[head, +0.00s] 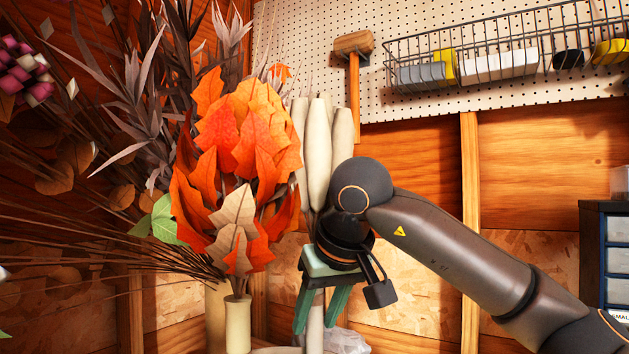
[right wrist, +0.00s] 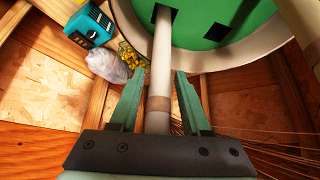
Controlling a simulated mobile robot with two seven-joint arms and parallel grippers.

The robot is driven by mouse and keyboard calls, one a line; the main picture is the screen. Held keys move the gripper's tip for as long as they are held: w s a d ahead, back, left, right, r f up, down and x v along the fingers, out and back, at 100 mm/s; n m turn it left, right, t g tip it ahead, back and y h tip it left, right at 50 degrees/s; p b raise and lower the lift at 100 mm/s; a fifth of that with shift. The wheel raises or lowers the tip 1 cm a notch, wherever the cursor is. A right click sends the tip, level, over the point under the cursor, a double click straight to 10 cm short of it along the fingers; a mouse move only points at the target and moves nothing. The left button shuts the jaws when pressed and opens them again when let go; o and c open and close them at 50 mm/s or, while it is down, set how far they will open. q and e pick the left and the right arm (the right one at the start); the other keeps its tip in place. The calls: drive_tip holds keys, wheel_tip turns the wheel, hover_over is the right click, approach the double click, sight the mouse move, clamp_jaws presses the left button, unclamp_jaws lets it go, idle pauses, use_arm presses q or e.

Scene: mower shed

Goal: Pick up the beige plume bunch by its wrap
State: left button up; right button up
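The beige plume bunch (head: 319,150) stands upright in the head view, with several pale plumes, partly hidden by the orange leaves and my right arm. Its pale stem (right wrist: 163,45) runs down the middle of the right wrist view, with a tan wrap band (right wrist: 158,103) around it. My right gripper (head: 318,310) has its green fingers apart, one on each side of the stem. In the right wrist view the fingers (right wrist: 160,75) show gaps on both sides of the stem, and the wrap lies between them. My left gripper is not in view.
Orange leaves (head: 240,130) in a beige vase (head: 238,325) crowd the left side close to my right gripper. A round green surface with a pale rim (right wrist: 125,25), a teal box (right wrist: 90,25) and a clear bag (right wrist: 108,66) lie beyond. A wire basket (head: 500,65) hangs above.

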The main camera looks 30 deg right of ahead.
clamp_jaws()
drive_tip(key=shift+r, duration=0.1)
idle(0.4)
